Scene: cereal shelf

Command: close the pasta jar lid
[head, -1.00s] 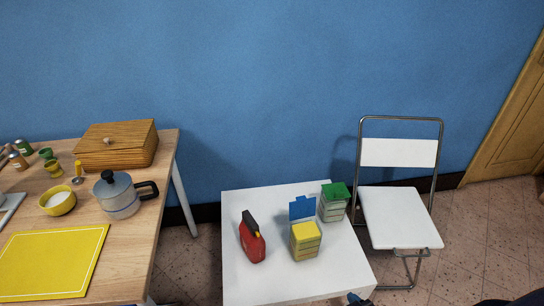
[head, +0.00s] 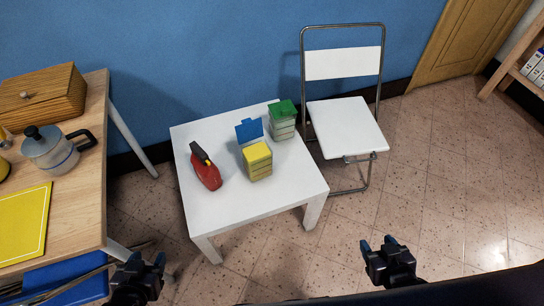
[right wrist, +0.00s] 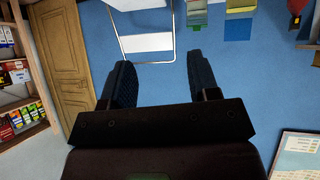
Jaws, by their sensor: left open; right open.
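On a small white table are three containers. One is box-shaped with a yellow top (head: 257,151), and a blue flap (head: 249,130) stands upright behind it like a raised lid. A red container (head: 207,176) with a dark upper part (head: 199,152) stands at left. I cannot tell for certain which is the pasta jar. My left gripper (head: 147,262) is open and empty, below and left of the white table in the head view. My right gripper (head: 378,245) is open and empty, right of it; its fingers frame the right wrist view (right wrist: 159,68).
The white table (head: 225,210) has bare room at its front. A folding chair (head: 345,125) stands close on its right. A wooden table (head: 78,225) with a moka pot (head: 50,152), wooden box (head: 40,95) and yellow mat (head: 20,222) is at left. Floor at right is clear.

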